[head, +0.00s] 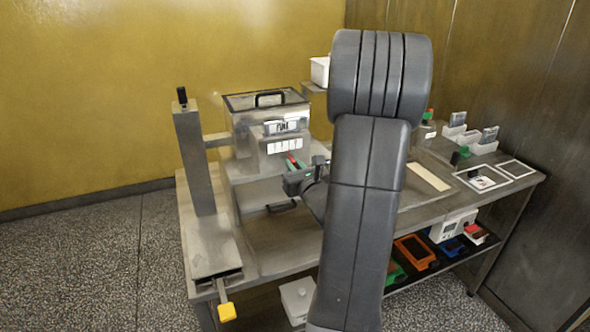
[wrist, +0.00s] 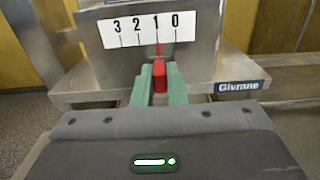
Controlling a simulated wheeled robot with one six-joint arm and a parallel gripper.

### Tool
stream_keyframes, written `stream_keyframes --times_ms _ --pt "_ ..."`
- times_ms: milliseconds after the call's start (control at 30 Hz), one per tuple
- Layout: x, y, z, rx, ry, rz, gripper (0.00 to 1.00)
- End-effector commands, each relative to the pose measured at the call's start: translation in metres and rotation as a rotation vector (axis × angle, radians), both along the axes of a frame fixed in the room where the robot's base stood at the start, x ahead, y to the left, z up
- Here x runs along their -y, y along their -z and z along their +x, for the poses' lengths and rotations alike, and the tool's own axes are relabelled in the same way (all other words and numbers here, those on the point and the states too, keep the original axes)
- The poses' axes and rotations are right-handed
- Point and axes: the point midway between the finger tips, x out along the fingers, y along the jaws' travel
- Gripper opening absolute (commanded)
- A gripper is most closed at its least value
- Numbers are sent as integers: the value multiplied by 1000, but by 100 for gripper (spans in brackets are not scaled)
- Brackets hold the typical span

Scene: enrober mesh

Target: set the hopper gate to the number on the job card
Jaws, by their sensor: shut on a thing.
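The hopper (head: 262,108) is a steel box with a clear lid and black handle in the head view. Its white scale plate (wrist: 148,30) reads 3, 2, 1, 0 from left to right in the wrist view. A thin red pointer (wrist: 157,48) stands at the 1 mark. Below it is a red gate knob (wrist: 159,76). My gripper (wrist: 160,84) has its green fingers on both sides of the knob and is shut on it. In the head view my gripper (head: 294,163) is at the hopper's front. No number on a job card can be read.
A bench (head: 450,200) runs right, with card holders (head: 470,140) and a framed card (head: 482,180) too small to read. A grey column (head: 195,160) stands left of the hopper. Coloured bins (head: 415,252) sit on the lower shelf. My arm hides the bench's middle.

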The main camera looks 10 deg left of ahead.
Motion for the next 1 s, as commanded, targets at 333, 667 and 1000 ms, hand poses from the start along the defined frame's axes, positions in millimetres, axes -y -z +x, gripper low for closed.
stream_keyframes --times_ms 333,667,1000 --pt "0 0 0 1 -1 -2 28" --pt "1 0 -1 1 -1 -2 35" --pt "29 2 -40 3 4 -2 35"
